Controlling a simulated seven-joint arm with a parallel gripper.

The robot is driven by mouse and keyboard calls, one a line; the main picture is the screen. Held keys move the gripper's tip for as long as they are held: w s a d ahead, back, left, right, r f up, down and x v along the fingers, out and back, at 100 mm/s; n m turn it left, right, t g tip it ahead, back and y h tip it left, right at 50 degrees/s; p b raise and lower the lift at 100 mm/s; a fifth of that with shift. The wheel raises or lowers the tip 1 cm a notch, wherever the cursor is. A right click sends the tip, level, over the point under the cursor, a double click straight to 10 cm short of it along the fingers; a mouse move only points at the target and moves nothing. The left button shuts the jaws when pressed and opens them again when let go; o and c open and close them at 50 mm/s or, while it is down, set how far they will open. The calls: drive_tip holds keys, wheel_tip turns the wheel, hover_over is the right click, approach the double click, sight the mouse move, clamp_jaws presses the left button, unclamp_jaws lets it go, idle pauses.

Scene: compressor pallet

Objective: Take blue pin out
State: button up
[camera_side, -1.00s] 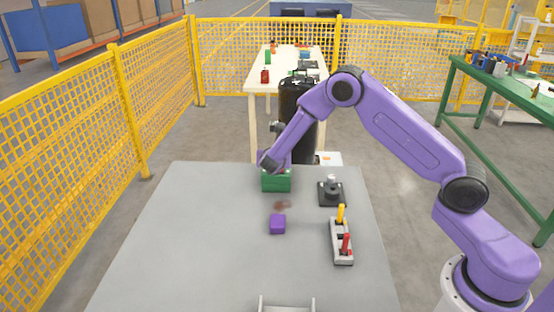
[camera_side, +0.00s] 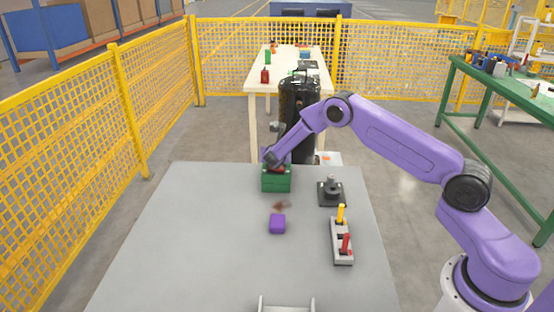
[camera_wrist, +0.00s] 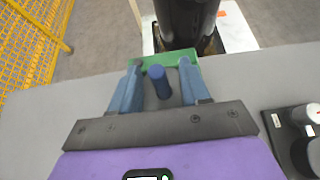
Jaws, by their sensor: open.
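The blue pin (camera_wrist: 160,85) shows in the wrist view as a short round-topped cylinder. It stands between the two blue-grey fingers of my gripper (camera_wrist: 161,67), with a gap on each side. My gripper is open and points down. A green block (camera_wrist: 172,55) lies under and beyond the fingertips. In the side view, my gripper is over the green block (camera_side: 276,184) at the far edge of the grey table, and the pin cannot be made out there. I cannot tell how deep the pin sits.
A purple block (camera_side: 277,223) sits nearer on the grey table (camera_side: 190,240). To the right are a dark fixture with a knob (camera_side: 330,193) and a grey holder (camera_side: 342,255) with yellow and red pins. A black tank (camera_side: 299,100) stands beyond the table. The table's left side is clear.

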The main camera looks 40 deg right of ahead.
drive_tip(key=shift+w+d+f, duration=0.1)
drive_tip(key=shift+d, duration=0.05)
clamp_jaws()
